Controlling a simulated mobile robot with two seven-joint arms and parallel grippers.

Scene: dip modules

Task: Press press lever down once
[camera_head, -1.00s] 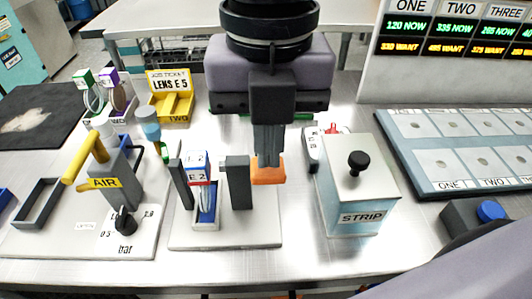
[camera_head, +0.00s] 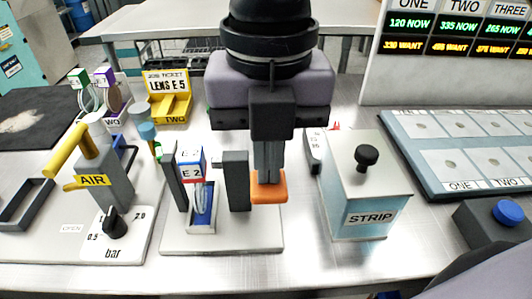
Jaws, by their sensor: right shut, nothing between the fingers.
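The press stands on a light base plate (camera_head: 232,245), with two dark grey uprights and a blue-lined cradle between them. A white, blue and red module marked E 2 (camera_head: 192,172) stands upright in the cradle. The orange pad of the press lever (camera_head: 269,190) shows just right of the right upright (camera_head: 236,182). My right gripper (camera_head: 268,176) points down with its grey fingers shut and empty. Its fingertips meet the top of the orange pad and appear to touch it. The rest of the lever is hidden behind the upright and gripper. My left gripper is not in view.
Left stands an AIR unit with a yellow handle (camera_head: 68,150) and a black bar knob (camera_head: 114,224). A STRIP box (camera_head: 362,195) with a black knob stands right of the press. A yellow job-ticket holder (camera_head: 168,106) is behind. A blue button (camera_head: 507,212) is far right.

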